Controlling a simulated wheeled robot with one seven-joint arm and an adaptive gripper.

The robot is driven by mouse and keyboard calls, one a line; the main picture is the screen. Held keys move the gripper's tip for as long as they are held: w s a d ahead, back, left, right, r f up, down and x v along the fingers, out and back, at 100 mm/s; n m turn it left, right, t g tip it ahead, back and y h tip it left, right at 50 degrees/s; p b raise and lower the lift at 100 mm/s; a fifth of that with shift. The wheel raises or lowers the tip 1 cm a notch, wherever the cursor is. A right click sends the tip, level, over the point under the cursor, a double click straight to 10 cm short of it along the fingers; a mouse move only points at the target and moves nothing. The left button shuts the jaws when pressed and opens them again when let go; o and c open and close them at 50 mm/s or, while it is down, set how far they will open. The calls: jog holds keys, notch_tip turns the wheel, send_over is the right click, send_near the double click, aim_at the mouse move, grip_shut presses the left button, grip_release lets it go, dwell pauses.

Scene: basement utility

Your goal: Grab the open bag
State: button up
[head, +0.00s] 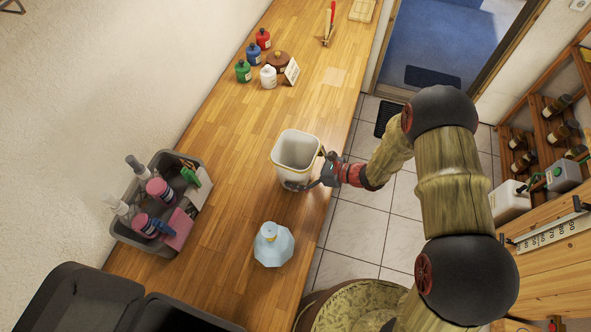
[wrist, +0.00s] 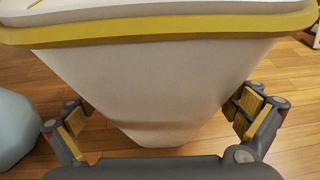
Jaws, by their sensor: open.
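The open bag (head: 290,172) is white, open at the top, with a yellow band under its rim. It stands upright on the wooden counter and narrows toward its base. In the wrist view the bag (wrist: 150,85) fills the upper middle, and its far side is hidden. My gripper (head: 310,172) is at the bag's lower right side. In the wrist view its open fingers (wrist: 160,118) stand on either side of the bag's lower part. The left finger looks slightly apart from it; I cannot tell whether the right pad touches.
A pale blue faceted container (head: 272,246) stands near the bag, toward the bottom of the picture. A grey caddy (head: 190,232) with bottles is at the left. Small bottles (head: 254,54) and a brown pot (head: 279,61) stand farther back. The counter's right edge runs beside the bag.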

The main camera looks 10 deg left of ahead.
jog(key=shift+c, duration=1.3)
jog(key=c, duration=0.6)
jog(key=shift+c, duration=0.2)
jog(key=shift+r, duration=0.1)
